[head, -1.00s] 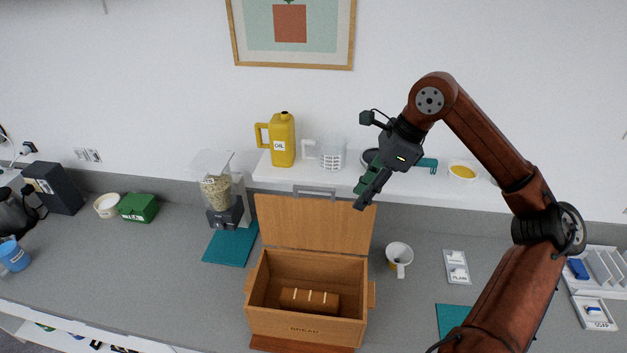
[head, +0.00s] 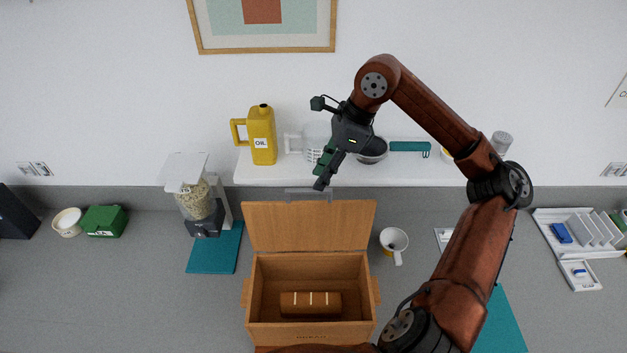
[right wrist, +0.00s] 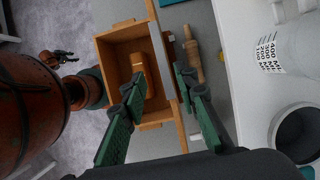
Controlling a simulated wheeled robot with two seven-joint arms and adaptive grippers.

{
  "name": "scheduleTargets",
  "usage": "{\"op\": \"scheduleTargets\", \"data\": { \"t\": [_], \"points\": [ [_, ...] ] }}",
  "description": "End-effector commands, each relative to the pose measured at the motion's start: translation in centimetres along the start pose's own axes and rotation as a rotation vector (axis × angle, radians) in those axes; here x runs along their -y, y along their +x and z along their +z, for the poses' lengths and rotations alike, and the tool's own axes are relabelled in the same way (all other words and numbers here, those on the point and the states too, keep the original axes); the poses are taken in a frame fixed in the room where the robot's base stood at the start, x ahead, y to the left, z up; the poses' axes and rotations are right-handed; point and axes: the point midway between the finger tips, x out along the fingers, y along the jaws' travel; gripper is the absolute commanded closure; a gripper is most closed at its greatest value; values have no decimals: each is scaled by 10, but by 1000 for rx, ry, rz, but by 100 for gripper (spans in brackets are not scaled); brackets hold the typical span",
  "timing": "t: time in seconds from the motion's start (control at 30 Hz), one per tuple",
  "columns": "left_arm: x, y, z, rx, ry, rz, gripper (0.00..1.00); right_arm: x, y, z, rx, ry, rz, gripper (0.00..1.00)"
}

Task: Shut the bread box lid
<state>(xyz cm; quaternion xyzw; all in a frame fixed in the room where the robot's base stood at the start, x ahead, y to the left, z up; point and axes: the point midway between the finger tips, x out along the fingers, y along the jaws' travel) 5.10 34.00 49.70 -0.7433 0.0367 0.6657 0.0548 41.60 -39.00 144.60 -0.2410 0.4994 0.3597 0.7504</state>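The wooden bread box (head: 311,333) stands on the grey counter with its lid (head: 310,227) raised upright at the back. A loaf (head: 311,304) with pale stripes lies inside. A grey handle (head: 308,194) runs along the lid's top edge. My right gripper (head: 322,181) is above and just behind the top of the lid, near the handle. In the right wrist view its two green fingers (right wrist: 158,100) are spread apart, with the lid's edge (right wrist: 163,55) showing between and beyond them; contact cannot be told. The box also shows there (right wrist: 116,65). My left gripper is not in view.
A white shelf (head: 270,174) behind the lid holds a yellow oil jug (head: 262,140), a measuring jug (head: 316,143) and a dark pan (head: 372,151). A grain dispenser (head: 198,200) stands left of the box, a mug (head: 393,243) right.

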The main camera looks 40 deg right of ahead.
Motion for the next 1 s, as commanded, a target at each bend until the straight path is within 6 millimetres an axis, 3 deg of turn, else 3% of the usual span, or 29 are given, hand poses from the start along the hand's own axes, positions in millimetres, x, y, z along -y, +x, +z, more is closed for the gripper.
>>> {"op": "scheduleTargets", "data": {
  "t": [0.1,0.23,0.5,0.6,1.0],
  "points": [
    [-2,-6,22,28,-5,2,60,0,18,2,2,-2,4,72],
    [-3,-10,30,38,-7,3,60,0,31,1,1,0,2,72],
    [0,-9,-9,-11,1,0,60,0,38,0,2,2,0,72],
    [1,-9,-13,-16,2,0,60,0,38,0,2,2,0,72],
    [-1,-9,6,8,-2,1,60,0,38,-1,1,3,-1,99]
  ]
}}
